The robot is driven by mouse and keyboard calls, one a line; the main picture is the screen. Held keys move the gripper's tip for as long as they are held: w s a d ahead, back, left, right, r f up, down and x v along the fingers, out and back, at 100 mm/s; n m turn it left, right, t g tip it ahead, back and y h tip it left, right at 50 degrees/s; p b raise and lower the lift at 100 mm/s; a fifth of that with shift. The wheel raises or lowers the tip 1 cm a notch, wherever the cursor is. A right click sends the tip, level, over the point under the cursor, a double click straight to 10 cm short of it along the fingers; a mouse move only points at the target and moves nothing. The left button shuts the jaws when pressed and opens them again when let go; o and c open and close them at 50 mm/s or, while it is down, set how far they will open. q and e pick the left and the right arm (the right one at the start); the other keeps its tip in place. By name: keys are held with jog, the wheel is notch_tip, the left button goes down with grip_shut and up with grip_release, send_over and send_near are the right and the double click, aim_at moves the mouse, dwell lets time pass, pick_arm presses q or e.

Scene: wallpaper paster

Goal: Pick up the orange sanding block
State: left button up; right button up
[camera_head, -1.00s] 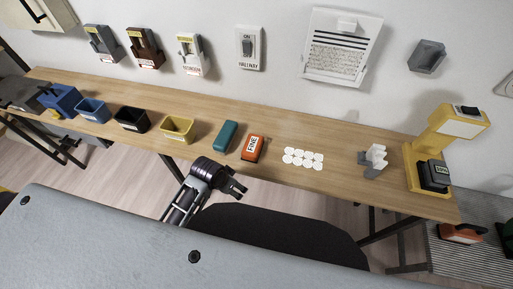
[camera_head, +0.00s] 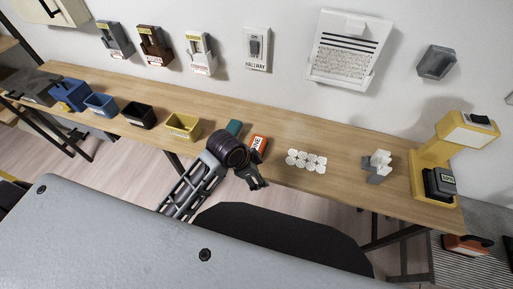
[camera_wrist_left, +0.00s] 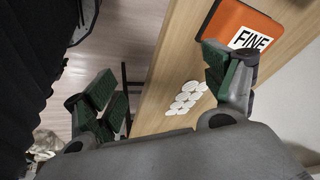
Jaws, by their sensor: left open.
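The orange sanding block (camera_head: 259,142), with a white label reading FINE, lies on the wooden table near its front edge, partly hidden behind my left wrist. My left gripper (camera_head: 256,181) is open and empty at the table's front edge, on the near side of the block. In the left wrist view its green-padded fingers (camera_wrist_left: 160,78) are wide apart. The right finger overlaps the block's edge in the picture; I cannot tell whether they touch. My right gripper is not in view.
A teal block (camera_head: 234,127) lies just left of the orange one, partly hidden by my wrist. White discs (camera_head: 306,160) lie to the right. A yellow bin (camera_head: 183,128) and other bins stand left. A yellow machine (camera_head: 440,150) stands at the table's right end.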

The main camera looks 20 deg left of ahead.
pick_arm(q)
jog(key=w+d+r+m, duration=0.2)
jog(key=d+m, duration=0.1)
jog(key=m, duration=0.2)
notch_tip(320, 180, up, 6)
jog(key=r+m+g+y, duration=0.1)
jog(key=m+g+y, duration=0.25)
jog(key=m, duration=1.65)
send_over(256, 146)
jog(key=shift+a+f+h, duration=0.1)
jog(key=shift+f+h, duration=0.15)
jog(key=shift+f, duration=0.1)
notch_tip(256, 146, down, 8)
jog(key=shift+f, duration=0.2)
jog(key=shift+f, duration=0.1)
